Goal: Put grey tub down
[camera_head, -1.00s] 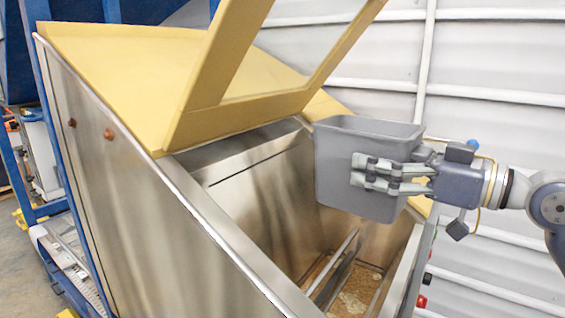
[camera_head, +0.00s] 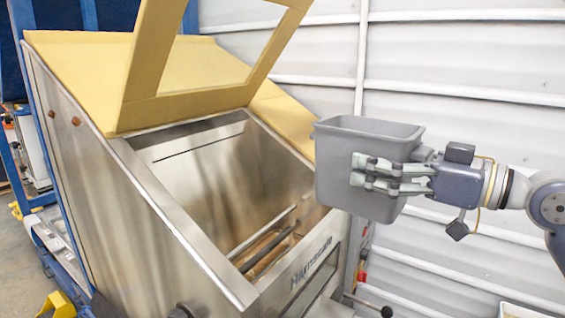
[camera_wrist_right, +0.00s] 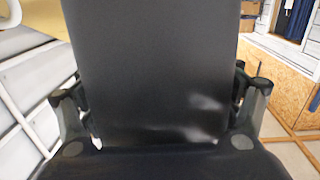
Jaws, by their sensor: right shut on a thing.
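The grey tub (camera_head: 345,160) is held upright in the air by my right gripper (camera_head: 388,176), at the right of the hopper's opening in the head view. The right gripper's fingers are shut on the tub's side. In the right wrist view the dark wall of the tub (camera_wrist_right: 155,75) fills the middle, with the finger links on both sides of it. The tub's inside is mostly hidden. My left gripper is in neither view.
The steel hopper (camera_head: 110,185) stands at left and centre with its yellow framed lid (camera_head: 155,65) raised. Bars show inside it. A black-knobbed lever (camera_head: 385,311) sticks out at lower right. A white ribbed wall (camera_head: 460,60) is behind.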

